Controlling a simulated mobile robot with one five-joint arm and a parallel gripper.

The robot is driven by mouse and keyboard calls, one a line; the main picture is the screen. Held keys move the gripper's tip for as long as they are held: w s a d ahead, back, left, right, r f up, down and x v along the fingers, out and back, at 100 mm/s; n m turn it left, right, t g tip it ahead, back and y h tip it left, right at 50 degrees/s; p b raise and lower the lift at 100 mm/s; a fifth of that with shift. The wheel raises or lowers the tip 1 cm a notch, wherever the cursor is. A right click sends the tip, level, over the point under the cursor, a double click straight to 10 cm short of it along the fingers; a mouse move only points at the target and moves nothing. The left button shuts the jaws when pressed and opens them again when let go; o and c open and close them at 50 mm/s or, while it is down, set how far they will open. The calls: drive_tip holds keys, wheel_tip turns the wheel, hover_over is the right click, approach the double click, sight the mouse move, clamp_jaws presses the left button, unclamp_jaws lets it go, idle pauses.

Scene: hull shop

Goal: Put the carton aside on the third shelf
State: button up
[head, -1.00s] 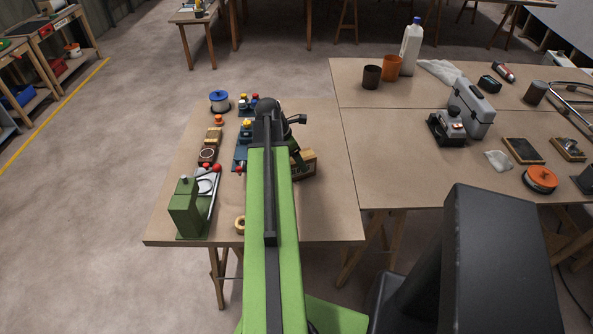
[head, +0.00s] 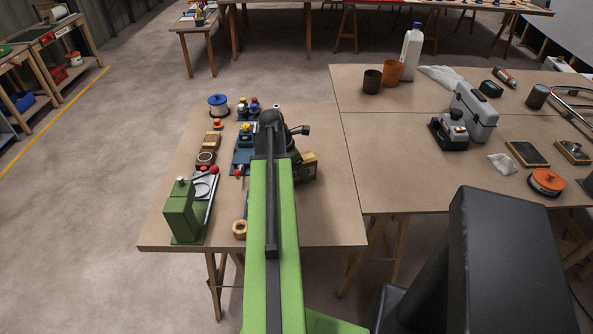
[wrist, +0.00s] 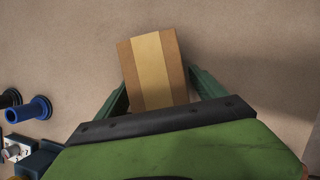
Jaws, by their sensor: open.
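A brown carton (wrist: 155,72) with a pale tape band lies on the table in the wrist view. In the head view only a part of the carton (head: 309,165) shows at the right of my arm's end. My gripper (wrist: 157,92) is open, with one green finger on each side of the carton. The right finger looks close to the carton's side; I cannot tell whether either finger touches it. My arm hides most of the carton and gripper in the head view. I cannot identify the third shelf in these frames.
A green machine (head: 182,213), a wire spool (head: 218,105) and several small parts crowd the table's left side. The table's front right is bare.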

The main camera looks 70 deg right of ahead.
clamp_jaws()
idle(0.5)
wheel_tip(320, 180, up, 6)
drive_tip(key=p, duration=0.5)
drive_tip(key=shift+f, duration=0.25)
drive_tip(key=s+a+r+p, duration=0.2)
drive_tip(key=s+r+p, duration=0.4)
drive_tip(key=s, duration=0.5)
drive_tip(key=shift+s, duration=0.35)
